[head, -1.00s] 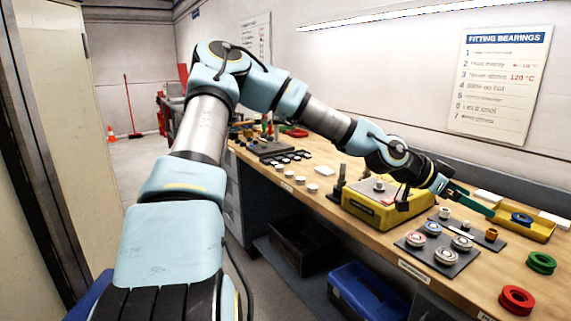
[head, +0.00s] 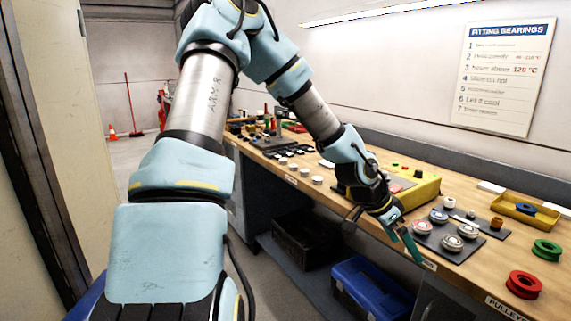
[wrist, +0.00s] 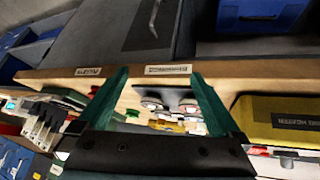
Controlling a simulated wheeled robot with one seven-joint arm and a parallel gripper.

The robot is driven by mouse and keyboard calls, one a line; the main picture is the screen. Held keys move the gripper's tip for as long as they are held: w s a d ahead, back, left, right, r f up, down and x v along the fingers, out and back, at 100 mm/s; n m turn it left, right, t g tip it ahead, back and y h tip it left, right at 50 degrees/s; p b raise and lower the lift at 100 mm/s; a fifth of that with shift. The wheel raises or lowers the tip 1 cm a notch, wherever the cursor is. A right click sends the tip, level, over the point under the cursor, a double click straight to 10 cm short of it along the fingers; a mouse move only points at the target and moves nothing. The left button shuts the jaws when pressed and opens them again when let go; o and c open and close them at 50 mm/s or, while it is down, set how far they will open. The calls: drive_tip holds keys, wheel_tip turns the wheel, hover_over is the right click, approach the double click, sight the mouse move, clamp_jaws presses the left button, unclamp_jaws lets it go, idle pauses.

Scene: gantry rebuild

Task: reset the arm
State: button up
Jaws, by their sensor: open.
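My gripper (head: 408,244) hangs off the end of my bent arm, at the front edge of the workbench (head: 466,275). Its two green fingers point down and a little right. In the wrist view my gripper (wrist: 160,75) shows its fingers well apart with nothing between them. The bench edge with its labels lies beyond the fingertips there. My arm reaches up from the lower left, bends at the top and comes down over the bench front.
A dark mat (head: 455,256) with several bearings lies right of my gripper. A yellow box (head: 424,188) stands behind. Green (head: 547,249) and red (head: 524,284) rings lie at right. Below the bench are a blue bin (head: 372,290) and a black crate (head: 300,238).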

drive_tip(key=w+a+f+n+t+y+b, duration=0.1)
drive_tip(key=a+f+n+y+b, duration=0.2)
drive_tip(key=a, duration=0.9)
drive_tip(key=s+a+r+n+y+b, duration=0.1)
drive_tip(key=a+n, duration=0.4)
drive_tip(key=a, duration=0.6)
drive_tip(key=s+a+r+n+y+b, duration=0.1)
drive_tip(key=s+a+n, duration=0.3)
drive_tip(key=a, duration=0.6)
drive_tip(key=shift+a+n+y+b, duration=0.45)
drive_tip(key=shift+n+y, duration=0.45)
drive_tip(key=shift+n, duration=0.2)
